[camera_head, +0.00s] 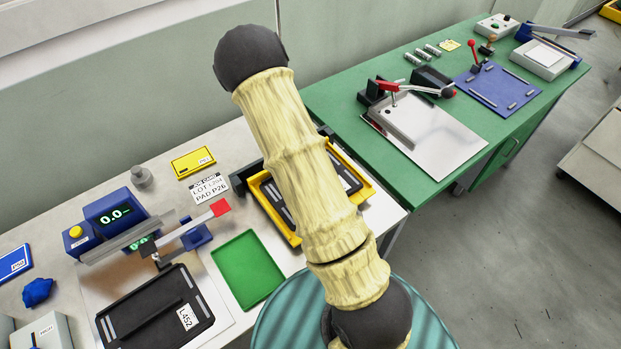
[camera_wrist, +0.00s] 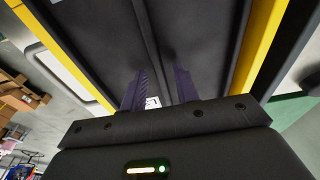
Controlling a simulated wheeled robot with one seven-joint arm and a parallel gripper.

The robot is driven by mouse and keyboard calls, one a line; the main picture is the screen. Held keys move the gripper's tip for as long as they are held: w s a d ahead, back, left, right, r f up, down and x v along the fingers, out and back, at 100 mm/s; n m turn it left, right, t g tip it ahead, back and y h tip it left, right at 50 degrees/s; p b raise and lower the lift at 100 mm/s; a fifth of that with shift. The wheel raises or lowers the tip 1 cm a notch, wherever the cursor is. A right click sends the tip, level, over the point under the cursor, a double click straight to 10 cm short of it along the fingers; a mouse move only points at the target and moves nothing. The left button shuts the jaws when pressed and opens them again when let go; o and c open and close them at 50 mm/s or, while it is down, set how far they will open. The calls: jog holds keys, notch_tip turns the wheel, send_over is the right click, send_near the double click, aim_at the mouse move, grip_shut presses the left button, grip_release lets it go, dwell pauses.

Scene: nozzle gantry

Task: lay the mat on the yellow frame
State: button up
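The yellow frame (camera_head: 367,188) sits near the right end of the light bench in the head view, partly hidden by my arm. Its yellow sides also show in the wrist view (camera_wrist: 258,45). A dark mat (camera_head: 346,179) with grey strips and a white label is at the frame, within its yellow sides as seen. In the wrist view the dark mat (camera_wrist: 200,35) fills the top, with a raised ridge running toward my fingers. My gripper (camera_wrist: 163,88) has its two fingers apart, one either side of the ridge's near end; whether they touch it I cannot tell.
Another black pad (camera_head: 140,318) labelled L-452 lies at the lower left by a blue scale (camera_head: 115,214). A green tray (camera_head: 247,268) lies left of the frame. A green bench (camera_head: 340,95) with a lever press (camera_head: 410,92) stands to the right.

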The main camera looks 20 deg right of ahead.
jog(key=shift+r+p, duration=0.35)
jog(key=shift+r, duration=0.15)
notch_tip(320, 180, up, 12)
jog(key=a, duration=0.1)
jog(key=shift+s+a, duration=0.2)
jog(key=shift+a, duration=0.15)
jog(key=shift+s+a, duration=0.1)
jog(key=s+a+r+n+t+y, duration=0.1)
jog(key=s+a+r+n, duration=0.3)
jog(key=s+n, duration=0.2)
jog(key=s+a+r+n+t, duration=0.1)
jog(key=s+a+r+n, duration=0.2)
jog(key=s+n, duration=0.3)
jog(key=r+n, duration=0.1)
jog(key=n, duration=0.2)
jog(key=shift+s+a+n+y, duration=0.4)
jog(key=shift+r, duration=0.1)
jog(key=shift+o, duration=0.3)
jog(key=shift+w, duration=0.1)
